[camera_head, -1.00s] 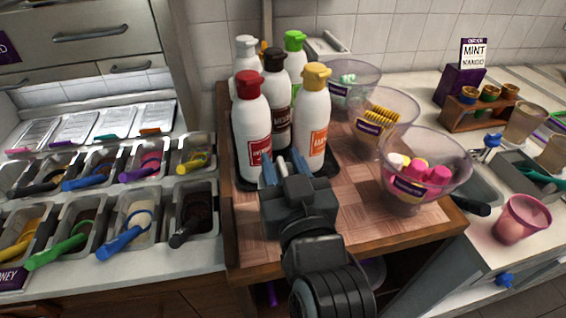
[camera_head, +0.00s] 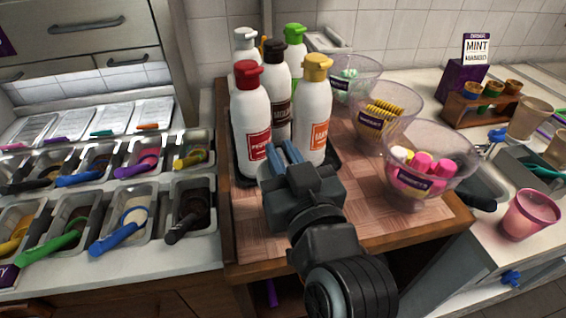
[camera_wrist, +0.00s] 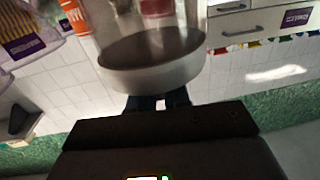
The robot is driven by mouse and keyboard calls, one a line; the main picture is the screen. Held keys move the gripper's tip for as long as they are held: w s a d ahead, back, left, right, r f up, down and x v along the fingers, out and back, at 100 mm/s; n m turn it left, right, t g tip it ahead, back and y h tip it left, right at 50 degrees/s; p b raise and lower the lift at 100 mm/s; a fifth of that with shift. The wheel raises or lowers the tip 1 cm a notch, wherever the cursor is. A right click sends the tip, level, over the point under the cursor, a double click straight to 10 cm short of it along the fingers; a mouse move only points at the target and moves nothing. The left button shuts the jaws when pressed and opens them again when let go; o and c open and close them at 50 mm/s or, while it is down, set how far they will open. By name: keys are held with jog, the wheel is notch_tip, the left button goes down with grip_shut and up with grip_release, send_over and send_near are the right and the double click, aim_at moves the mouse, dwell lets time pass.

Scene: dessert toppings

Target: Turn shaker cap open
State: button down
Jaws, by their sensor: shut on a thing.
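My gripper (camera_head: 283,152) points away from me, in front of the red-capped bottle and the yellow-orange-capped bottle. In the wrist view its fingers (camera_wrist: 158,103) are close together at the base of a clear, round vessel, apparently the shaker (camera_wrist: 152,78). The vessel has a broad pale rim band and a dark round inside. Its upper part runs out of the picture. In the head view I cannot make the shaker out; my gripper may hide it. I cannot tell whether its cap is turned open.
Close behind my gripper stand a red-capped bottle (camera_head: 250,110), a yellow-orange-capped bottle (camera_head: 315,105) and several others. To the right are glass bowls, the nearest holding pink and yellow pieces (camera_head: 425,165). Topping bins with scoops (camera_head: 130,215) lie left. The wooden board (camera_head: 250,215) has bare space.

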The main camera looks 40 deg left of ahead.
jog(key=c, duration=1.2)
grip_release()
jog(key=shift+o, duration=0.2)
jog(key=b+v, duration=0.1)
jog(key=v, duration=0.6)
jog(key=shift+s+d, duration=0.25)
jog(key=shift+d, duration=0.1)
jog(key=shift+d+f, duration=0.1)
jog(key=s+d+f+m+t+h, duration=0.2)
jog(key=s+d+f+m+h, duration=0.3)
jog(key=d, duration=0.7)
jog(key=s+d+f+m+t+h, duration=0.1)
jog(key=d+f+m+t+h, duration=0.15)
jog(key=d+f, duration=0.65)
jog(key=s+d+r+m+h, duration=0.3)
jog(key=s+d+h, duration=0.4)
jog(key=s+d, duration=0.8)
jog(key=s, duration=0.3)
jog(key=shift+s+d+r+m, duration=0.2)
jog(key=shift+d+m, duration=0.15)
jog(key=shift+d, duration=0.05)
